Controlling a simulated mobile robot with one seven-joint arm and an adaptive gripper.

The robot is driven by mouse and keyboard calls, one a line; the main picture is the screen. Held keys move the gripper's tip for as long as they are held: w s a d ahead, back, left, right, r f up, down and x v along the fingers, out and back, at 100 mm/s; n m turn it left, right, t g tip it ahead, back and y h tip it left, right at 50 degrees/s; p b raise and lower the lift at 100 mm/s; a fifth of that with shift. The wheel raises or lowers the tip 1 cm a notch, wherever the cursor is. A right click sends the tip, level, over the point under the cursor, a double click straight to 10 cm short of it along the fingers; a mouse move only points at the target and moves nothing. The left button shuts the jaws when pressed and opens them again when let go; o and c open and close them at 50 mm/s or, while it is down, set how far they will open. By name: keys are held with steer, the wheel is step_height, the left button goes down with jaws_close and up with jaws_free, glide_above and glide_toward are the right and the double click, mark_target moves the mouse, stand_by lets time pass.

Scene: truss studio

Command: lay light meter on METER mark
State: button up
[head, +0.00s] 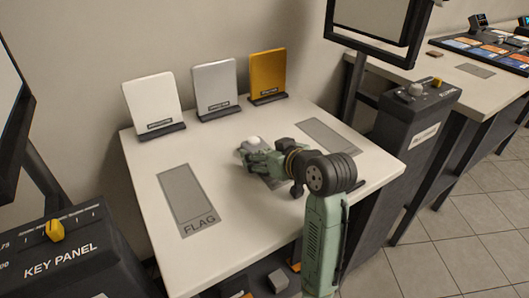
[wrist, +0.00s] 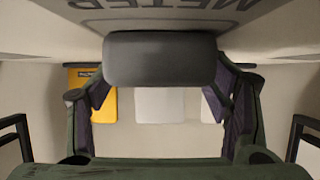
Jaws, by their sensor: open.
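The light meter shows in the head view as a small white dome (head: 251,143) at my gripper's tip; the rest is hidden by the gripper. In the wrist view a dark grey block, apparently its body (wrist: 160,60), sits between my spread fingers. My gripper (head: 258,158) is low over the middle of the table, and it also shows open in the wrist view (wrist: 157,95). The METER mark (wrist: 215,12) is at the top of the wrist view, its lettering upside down and partly covered by the block. In the head view a grey patch (head: 271,183) shows under my gripper. Exact contact cannot be told.
The FLAG mark (head: 186,198) lies bare on the table's left, another grey mark (head: 329,138) at the right. White (head: 151,103), grey (head: 215,85) and orange (head: 267,74) cards stand at the back. A key panel (head: 65,255) and a control box (head: 415,110) flank the table.

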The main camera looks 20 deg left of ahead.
steer(key=shift+r, duration=0.4)
steer(key=v, duration=1.1)
steer(key=shift+s+d, duration=0.3)
steer(key=shift+d, duration=0.05)
